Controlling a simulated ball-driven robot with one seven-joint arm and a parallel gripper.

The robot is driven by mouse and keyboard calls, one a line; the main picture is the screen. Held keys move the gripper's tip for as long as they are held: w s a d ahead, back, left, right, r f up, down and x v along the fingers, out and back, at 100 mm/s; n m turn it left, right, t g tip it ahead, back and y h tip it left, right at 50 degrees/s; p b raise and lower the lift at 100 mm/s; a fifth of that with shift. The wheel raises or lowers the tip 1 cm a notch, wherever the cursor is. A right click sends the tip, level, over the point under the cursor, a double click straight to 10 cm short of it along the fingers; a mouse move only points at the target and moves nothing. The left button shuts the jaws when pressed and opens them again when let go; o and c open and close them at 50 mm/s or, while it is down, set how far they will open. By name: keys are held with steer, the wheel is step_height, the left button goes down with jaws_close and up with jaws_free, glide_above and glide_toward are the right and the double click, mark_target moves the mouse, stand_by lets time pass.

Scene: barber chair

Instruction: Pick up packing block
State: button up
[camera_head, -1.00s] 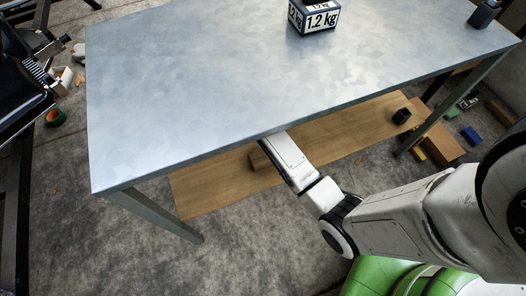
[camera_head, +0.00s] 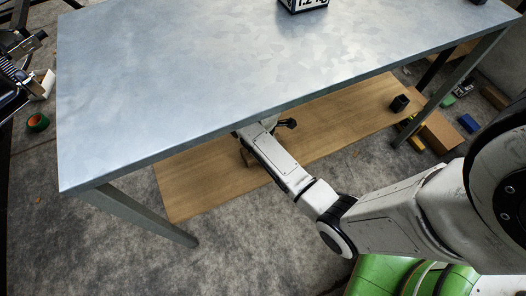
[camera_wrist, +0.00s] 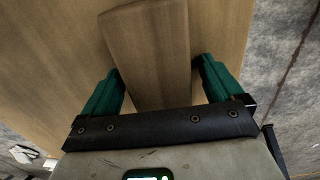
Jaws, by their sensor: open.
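The packing block appears to be the brown wooden block (camera_wrist: 152,48) in the wrist view. It lies on a wooden board and extends between the two green fingers of my gripper (camera_wrist: 158,70). The fingers are apart, one on each side of the block, with a visible gap on the right; contact on the left is unclear. In the head view my gripper (camera_head: 266,127) is at the table's front edge, low over the lower board, partly hidden by the tabletop. Only a small brown part of the block (camera_head: 246,157) shows beside my arm there.
The metal table (camera_head: 250,75) overhangs the lower wooden board (camera_head: 200,185). A 1.2 kg box (camera_head: 304,5) stands on the tabletop. A small black cup-like object (camera_head: 399,103) is on the board's right end. A cardboard box (camera_head: 440,131) and coloured blocks lie at the right.

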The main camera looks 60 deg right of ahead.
steer(key=shift+r, duration=0.1)
steer(key=c, duration=1.2)
